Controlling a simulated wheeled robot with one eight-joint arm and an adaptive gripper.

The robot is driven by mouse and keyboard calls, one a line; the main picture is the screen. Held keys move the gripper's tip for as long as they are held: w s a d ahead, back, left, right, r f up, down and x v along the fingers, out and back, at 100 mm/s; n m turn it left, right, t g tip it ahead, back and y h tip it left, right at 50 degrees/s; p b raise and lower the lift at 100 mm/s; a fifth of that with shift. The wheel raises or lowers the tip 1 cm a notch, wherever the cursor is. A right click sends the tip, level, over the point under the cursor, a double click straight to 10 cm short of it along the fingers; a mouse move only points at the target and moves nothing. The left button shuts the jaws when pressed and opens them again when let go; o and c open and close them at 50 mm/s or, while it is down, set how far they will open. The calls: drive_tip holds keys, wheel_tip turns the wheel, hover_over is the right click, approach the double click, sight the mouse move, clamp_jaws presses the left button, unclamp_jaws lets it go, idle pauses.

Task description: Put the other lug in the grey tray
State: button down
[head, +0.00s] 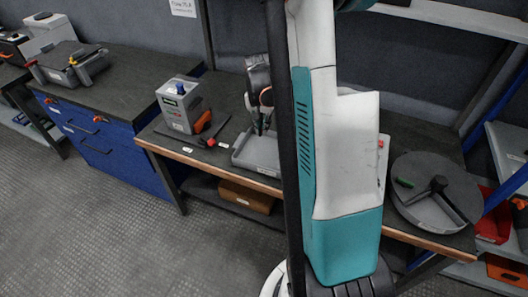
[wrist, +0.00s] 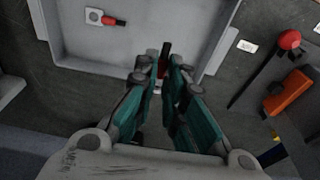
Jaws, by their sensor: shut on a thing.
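The grey tray (head: 262,152) is on the workbench in the head view, below my gripper (head: 262,128). In the wrist view the tray (wrist: 140,62) fills the upper middle. One lug (wrist: 106,18), with a pale holed plate and a red sleeve, lies flat inside it at the upper left. My gripper (wrist: 166,82) is shut on the other lug (wrist: 165,50), whose dark red end shows between the fingertips. The fingertips are over the tray's near part. The rest of the held lug is hidden by the fingers, and I cannot tell its height above the tray floor.
A round grey tray (head: 440,203) holds tools at the right. My arm hides the bench's middle.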

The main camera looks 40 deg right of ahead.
sight(263, 153)
wheel_tip(263, 153, down, 11)
drive_tip(key=b, duration=0.4)
drive_tip(key=shift+f, duration=0.15)
drive_tip(key=shift+f, duration=0.25)
drive_tip(key=c, duration=1.7)
unclamp_jaws()
drive_tip(key=r+p, duration=0.1)
drive_tip(key=r, duration=0.3)
drive_tip(key=a+r+p, duration=0.1)
drive_tip(key=r+p, duration=0.1)
drive_tip(key=r, duration=0.2)
drive_tip(key=r+p, duration=0.1)
drive_tip(key=r, duration=0.3)
drive_tip(key=shift+s+a+r+p, duration=0.3)
drive_tip(key=shift+s+a+p, duration=0.05)
drive_tip(key=shift+p, duration=0.05)
